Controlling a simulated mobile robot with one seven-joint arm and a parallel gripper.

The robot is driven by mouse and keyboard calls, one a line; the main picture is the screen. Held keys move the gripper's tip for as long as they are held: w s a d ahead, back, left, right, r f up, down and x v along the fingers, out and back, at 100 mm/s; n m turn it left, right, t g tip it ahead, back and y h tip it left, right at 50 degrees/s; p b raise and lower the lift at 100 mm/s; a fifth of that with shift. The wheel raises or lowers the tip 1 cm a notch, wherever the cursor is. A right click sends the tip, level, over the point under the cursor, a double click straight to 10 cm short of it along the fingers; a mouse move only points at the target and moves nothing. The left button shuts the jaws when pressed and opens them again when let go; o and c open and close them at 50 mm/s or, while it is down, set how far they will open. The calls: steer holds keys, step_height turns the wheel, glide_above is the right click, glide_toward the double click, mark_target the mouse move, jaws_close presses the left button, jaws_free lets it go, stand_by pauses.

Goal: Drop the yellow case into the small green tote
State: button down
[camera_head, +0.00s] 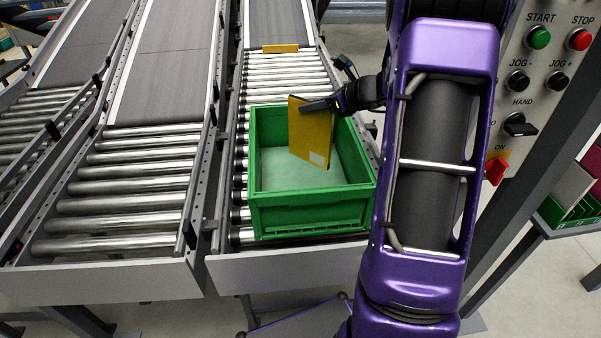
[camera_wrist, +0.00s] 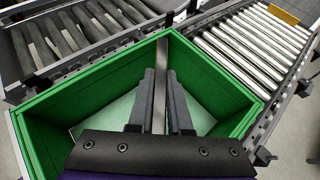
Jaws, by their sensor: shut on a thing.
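The yellow case (camera_head: 309,134) is a thin flat panel held upright on edge, with a small pale label near its lower corner. My gripper (camera_head: 318,104) is shut on its upper part, over the tote. The case's lower part is inside the opening of the green tote (camera_head: 312,215); I cannot tell if it touches the bottom. In the wrist view the case shows edge-on as a thin strip (camera_wrist: 161,85) between my fingers, with the green tote (camera_wrist: 215,75) around it. The tote stands on the roller conveyor and holds nothing else that I can see.
The tote's roller conveyor (camera_head: 285,75) has a yellow piece (camera_head: 280,48) across it farther back. More conveyors (camera_head: 130,185) run at the left. A control panel (camera_head: 550,70) with buttons and a green bin (camera_head: 575,212) are at the right.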

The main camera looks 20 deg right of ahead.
steer(key=c, duration=0.8)
jaws_free()
steer(key=shift+o, duration=0.2)
steer(key=v, duration=0.7)
steer(key=shift+s, duration=0.2)
steer(key=shift+d, duration=0.1)
